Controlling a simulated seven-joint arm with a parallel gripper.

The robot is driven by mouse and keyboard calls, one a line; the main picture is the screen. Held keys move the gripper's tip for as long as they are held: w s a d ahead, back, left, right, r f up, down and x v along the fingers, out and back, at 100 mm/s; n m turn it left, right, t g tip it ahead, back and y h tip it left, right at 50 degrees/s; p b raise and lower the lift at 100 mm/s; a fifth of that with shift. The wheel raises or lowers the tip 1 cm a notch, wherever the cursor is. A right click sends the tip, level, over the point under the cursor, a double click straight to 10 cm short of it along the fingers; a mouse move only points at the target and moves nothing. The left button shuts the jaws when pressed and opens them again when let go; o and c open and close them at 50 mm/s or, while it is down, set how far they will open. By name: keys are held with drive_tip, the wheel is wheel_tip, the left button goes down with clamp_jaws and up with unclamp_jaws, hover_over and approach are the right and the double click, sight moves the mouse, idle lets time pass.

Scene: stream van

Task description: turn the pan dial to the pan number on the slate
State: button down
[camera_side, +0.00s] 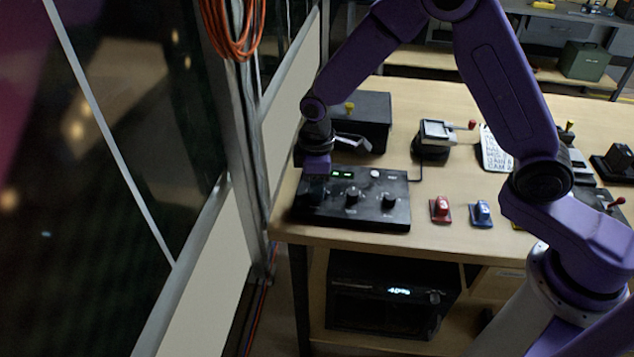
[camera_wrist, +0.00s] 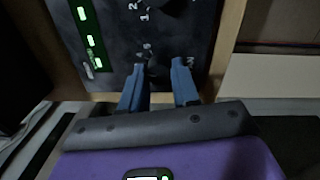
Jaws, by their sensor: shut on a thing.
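A black control panel (camera_side: 370,216) with several dials lies at the front left of the table. My gripper (camera_side: 315,180) points down at the panel's left end, over the leftmost dial, which it mostly hides. In the wrist view my gripper's two blue fingers (camera_wrist: 160,72) stand apart, shut on a dark dial that is hard to make out against the panel.
Two more dials (camera_side: 352,195) and green lit displays (camera_side: 342,174) are on the panel. A metal post is close on the left.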

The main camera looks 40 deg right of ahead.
drive_tip(key=shift+m, duration=2)
drive_tip(key=c, duration=0.8)
unclamp_jaws()
drive_tip(key=shift+r, duration=0.1)
drive_tip(key=r, duration=1.7)
drive_tip(key=shift+s+a+r, duration=0.15)
drive_tip(key=shift+s+a, duration=0.05)
drive_tip(key=shift+a, duration=0.15)
